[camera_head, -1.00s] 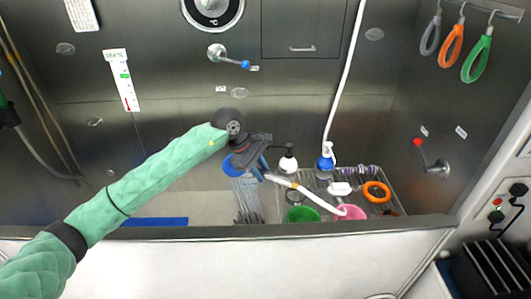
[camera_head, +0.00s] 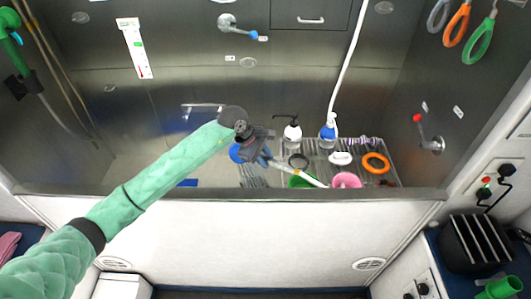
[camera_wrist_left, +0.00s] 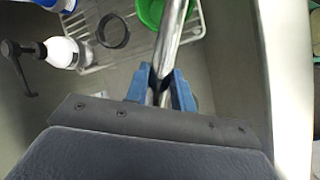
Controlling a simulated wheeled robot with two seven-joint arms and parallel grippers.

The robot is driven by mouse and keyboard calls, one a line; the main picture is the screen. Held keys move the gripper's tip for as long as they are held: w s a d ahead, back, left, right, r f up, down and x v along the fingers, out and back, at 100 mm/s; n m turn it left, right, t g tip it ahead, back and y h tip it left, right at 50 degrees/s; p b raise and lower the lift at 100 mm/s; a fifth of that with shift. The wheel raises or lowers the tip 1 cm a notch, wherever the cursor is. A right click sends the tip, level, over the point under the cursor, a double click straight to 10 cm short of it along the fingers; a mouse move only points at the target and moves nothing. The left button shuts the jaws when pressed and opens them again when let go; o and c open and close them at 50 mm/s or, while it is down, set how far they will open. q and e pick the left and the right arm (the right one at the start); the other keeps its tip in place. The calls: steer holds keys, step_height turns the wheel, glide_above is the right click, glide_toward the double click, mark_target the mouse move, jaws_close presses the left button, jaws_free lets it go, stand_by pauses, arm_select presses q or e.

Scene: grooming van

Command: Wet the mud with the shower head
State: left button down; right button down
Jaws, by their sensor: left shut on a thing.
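My left gripper (camera_head: 262,150) is shut on a slim silver handle (camera_head: 298,173) above the tub. The silver handle also runs between the blue fingers in the left wrist view (camera_wrist_left: 172,35). I see no clear water spray now. I cannot make out any mud; the tub's front wall and my arm hide part of the tub floor. My right gripper is not in view.
A wire rack (camera_head: 385,158) holds a white pump bottle (camera_head: 292,133), a blue-and-white bottle (camera_head: 327,135), a green bowl (camera_head: 297,182), a pink bowl (camera_head: 346,180) and an orange ring (camera_head: 376,163). The tub's front rim (camera_head: 400,194) runs across below. A red-tipped lever (camera_head: 430,142) is on the right wall.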

arm_select(q)
steer(key=shift+f, duration=0.95)
steer(key=shift+w+f+b, duration=0.15)
steer(key=shift+w+b, duration=0.4)
steer(key=shift+b, duration=0.25)
steer(key=shift+w, duration=0.1)
steer(key=shift+s+b, duration=0.4)
steer(key=shift+s, duration=0.25)
